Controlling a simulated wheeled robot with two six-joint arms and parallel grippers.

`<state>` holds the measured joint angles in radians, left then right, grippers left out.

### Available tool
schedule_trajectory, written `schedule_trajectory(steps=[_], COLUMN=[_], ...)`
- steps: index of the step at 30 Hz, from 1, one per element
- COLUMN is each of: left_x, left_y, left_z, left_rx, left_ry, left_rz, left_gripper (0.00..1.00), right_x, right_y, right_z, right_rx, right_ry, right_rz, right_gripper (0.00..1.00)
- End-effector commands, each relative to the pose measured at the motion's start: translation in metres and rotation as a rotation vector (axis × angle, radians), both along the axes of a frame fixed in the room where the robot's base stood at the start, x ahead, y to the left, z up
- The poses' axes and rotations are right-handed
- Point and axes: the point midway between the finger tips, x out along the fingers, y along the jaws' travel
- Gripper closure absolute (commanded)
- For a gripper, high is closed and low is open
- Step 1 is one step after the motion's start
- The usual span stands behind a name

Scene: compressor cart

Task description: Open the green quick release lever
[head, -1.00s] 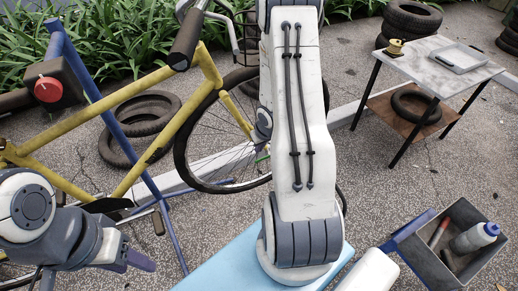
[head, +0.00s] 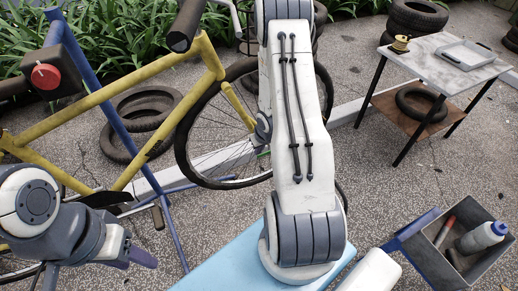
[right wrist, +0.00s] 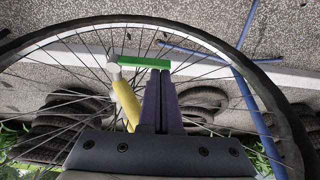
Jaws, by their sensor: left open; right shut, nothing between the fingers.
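The green quick release lever (right wrist: 143,62) lies across the wheel hub in the right wrist view, at the end of the yellow fork (right wrist: 126,103). In the head view only a small green piece of it (head: 263,154) shows beside my right arm. My right gripper (right wrist: 161,72) is shut and empty. Its purple fingertips are at the lever's right half, just below it in the picture; I cannot tell whether they touch. In the head view my arm hides these fingers. My left gripper (head: 142,257) is open and empty at the lower left, away from the lever.
The spoked wheel (head: 200,135) surrounds the lever. A blue stand (head: 110,125) holds the yellow frame (head: 80,98), with a red button (head: 45,77) near it. A grey bin (head: 470,240) with a bottle stands right, a small table (head: 450,65) behind.

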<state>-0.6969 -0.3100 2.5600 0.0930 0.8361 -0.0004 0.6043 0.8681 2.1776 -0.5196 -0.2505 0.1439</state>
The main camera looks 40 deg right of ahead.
Motion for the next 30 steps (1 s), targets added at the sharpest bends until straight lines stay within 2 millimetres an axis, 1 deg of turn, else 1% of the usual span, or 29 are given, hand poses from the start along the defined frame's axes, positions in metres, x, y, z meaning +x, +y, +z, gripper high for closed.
schedule_trajectory(steps=[3,14,20,26,30], left_x=[0.000,0.000,0.000,0.000,0.000], left_y=[0.000,0.000,0.000,0.000,0.000], left_z=[0.008,0.015,0.024,0.042,0.061], left_rx=[0.000,0.000,0.000,0.000,0.000], left_ry=[0.000,0.000,0.000,0.000,0.000], left_rz=[0.000,0.000,0.000,0.000,0.000], left_gripper=[0.50,0.50,0.50,0.50,0.50], right_x=[-0.002,-0.005,-0.007,-0.010,-0.012], right_y=[0.000,0.001,0.003,0.007,0.017], right_z=[0.002,0.001,0.002,0.005,0.006], right_rx=[0.001,0.001,0.002,0.003,0.003], right_ry=[0.001,0.001,0.002,0.002,0.003], right_rz=[0.028,0.083,0.129,0.236,0.365], right_gripper=[1.00,1.00,1.00,1.00,1.00])
